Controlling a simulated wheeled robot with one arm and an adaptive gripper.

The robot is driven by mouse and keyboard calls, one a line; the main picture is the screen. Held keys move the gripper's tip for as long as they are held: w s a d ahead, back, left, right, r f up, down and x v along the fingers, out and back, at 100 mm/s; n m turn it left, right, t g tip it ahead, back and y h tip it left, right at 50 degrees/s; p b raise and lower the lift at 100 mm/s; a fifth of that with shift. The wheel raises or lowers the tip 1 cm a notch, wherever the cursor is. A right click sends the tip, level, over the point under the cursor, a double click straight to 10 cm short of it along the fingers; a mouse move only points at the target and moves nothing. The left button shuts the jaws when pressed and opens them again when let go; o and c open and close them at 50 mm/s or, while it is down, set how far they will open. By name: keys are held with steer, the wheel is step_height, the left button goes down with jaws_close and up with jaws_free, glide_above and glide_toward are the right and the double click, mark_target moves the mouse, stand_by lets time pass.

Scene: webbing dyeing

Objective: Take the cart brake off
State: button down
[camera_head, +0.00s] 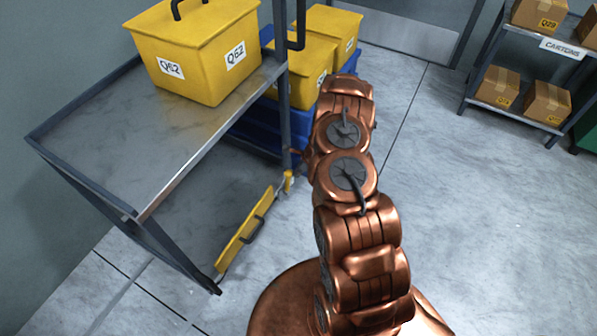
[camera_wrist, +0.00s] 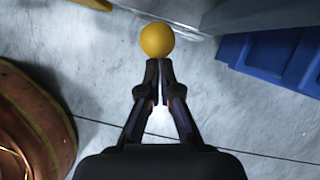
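The cart (camera_head: 95,165) is a grey metal frame with an upper shelf, at the left of the head view. A small yellow part (camera_head: 289,181) shows low by its near right post; I cannot tell for sure that it is the brake. In the wrist view a round yellow knob (camera_wrist: 157,39) is just beyond my gripper (camera_wrist: 159,68). The two dark fingertips are together with only a thin gap, and they meet the knob's lower edge in the picture. Whether they touch it is unclear. In the head view my arm hides the gripper.
A yellow bin marked Q62 (camera_head: 205,60) stands on the cart. A yellow panel with a dark handle (camera_head: 245,230) is low on it. Blue and yellow bins (camera_head: 300,65) stand behind. A carton rack (camera_head: 470,90) is at the right; floor (camera_head: 480,220) between is clear.

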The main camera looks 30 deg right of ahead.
steer(key=shift+w+a+r, duration=0.3)
steer(key=shift+w+a, duration=0.1)
steer(key=shift+w, duration=0.15)
steer(key=s+d+r+p, duration=0.2)
steer(key=s+d+r, duration=0.2)
steer(key=r, duration=0.5)
steer(key=shift+s+d+r+p, duration=0.15)
steer(key=shift+s+d+p, duration=0.25)
steer(key=shift+d, duration=0.45)
